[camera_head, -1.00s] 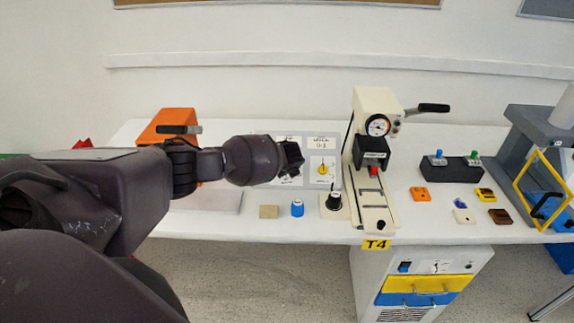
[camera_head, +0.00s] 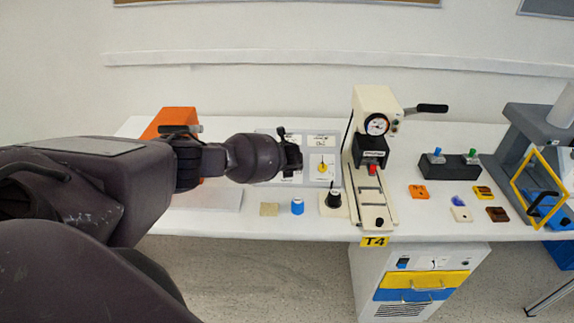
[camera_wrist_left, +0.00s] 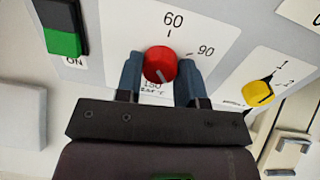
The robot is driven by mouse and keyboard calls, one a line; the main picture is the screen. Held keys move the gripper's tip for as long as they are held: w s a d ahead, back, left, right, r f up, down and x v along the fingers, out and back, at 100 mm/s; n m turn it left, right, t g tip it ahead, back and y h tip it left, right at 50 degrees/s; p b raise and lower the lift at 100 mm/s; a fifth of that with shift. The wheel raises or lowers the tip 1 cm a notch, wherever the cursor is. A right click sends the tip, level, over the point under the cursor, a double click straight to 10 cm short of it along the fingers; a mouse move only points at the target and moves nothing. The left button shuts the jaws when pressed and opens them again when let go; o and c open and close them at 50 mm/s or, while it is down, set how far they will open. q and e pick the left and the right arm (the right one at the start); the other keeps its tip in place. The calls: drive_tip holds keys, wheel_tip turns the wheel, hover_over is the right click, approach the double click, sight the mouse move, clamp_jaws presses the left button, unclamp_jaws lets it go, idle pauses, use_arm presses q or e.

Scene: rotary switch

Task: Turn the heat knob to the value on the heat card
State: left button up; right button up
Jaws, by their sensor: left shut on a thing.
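The red heat knob (camera_wrist_left: 160,66) sits on a white dial face in the left wrist view. "60" is printed above it, "90" to its upper right and a partly hidden number below. A pale line on the knob points down and slightly right. My left gripper (camera_wrist_left: 161,78) has its two blue-grey fingers on either side of the knob, shut on it. In the head view my left gripper (camera_head: 292,157) is at the panel (camera_head: 309,183) and hides the knob. A small white card (camera_head: 322,141) is on the panel's upper right; its print is too small to read. My right gripper is not in view.
A yellow knob (camera_wrist_left: 257,93) is to the right of the dial. A black and green switch (camera_wrist_left: 63,38) marked "ON" is at the upper left. A cream lever press (camera_head: 376,150) stands right of the panel. A blue cylinder (camera_head: 297,207) and black knob (camera_head: 334,198) are in front.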

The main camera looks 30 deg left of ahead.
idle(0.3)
use_arm(q)
drive_tip(key=o, duration=0.9)
drive_tip(key=shift+p+v, duration=0.95)
drive_tip(key=shift+v, duration=4.4)
